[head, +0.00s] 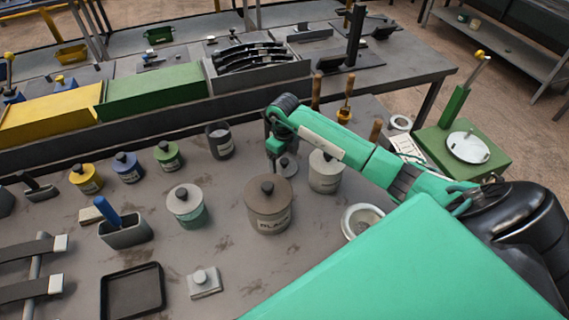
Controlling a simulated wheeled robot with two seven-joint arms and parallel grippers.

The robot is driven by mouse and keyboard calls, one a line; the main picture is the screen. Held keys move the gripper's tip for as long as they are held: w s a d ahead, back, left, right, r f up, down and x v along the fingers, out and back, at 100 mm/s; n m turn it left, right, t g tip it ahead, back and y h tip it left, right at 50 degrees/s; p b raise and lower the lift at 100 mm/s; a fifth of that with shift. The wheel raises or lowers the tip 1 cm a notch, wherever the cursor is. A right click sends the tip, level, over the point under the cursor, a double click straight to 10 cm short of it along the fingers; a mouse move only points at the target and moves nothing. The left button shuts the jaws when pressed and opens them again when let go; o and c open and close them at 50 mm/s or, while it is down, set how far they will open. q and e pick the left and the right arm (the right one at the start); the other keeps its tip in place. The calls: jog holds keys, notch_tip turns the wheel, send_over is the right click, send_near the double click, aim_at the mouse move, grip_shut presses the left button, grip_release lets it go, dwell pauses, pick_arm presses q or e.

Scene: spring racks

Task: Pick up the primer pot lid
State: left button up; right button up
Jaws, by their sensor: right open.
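A small grey round lid with a knob (287,168) lies on the bench, just left of a pale grey lidded pot (325,176). I cannot read a primer label, so I cannot tell for sure that this is the primer pot lid. My right gripper (279,157) points down right at this lid, with its fingers apart; it partly hides the lid. I see no grip on it. A dark grey pot (220,144) stands to the left and looks open at the top. My left gripper is not in view.
A large brown-grey pot labelled black (268,213) stands close in front of the lid. A grey-green pot (188,210) and small yellow, blue and green pots stand further left. Brushes with wooden handles (345,108) stand behind my right arm. A dark tray (132,292) lies at front left.

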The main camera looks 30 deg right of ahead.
jog(key=shift+f, duration=1.3)
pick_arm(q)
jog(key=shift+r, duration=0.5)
pick_arm(e)
jog(key=c, duration=0.6)
jog(key=shift+r, duration=0.15)
jog(key=shift+c, duration=0.2)
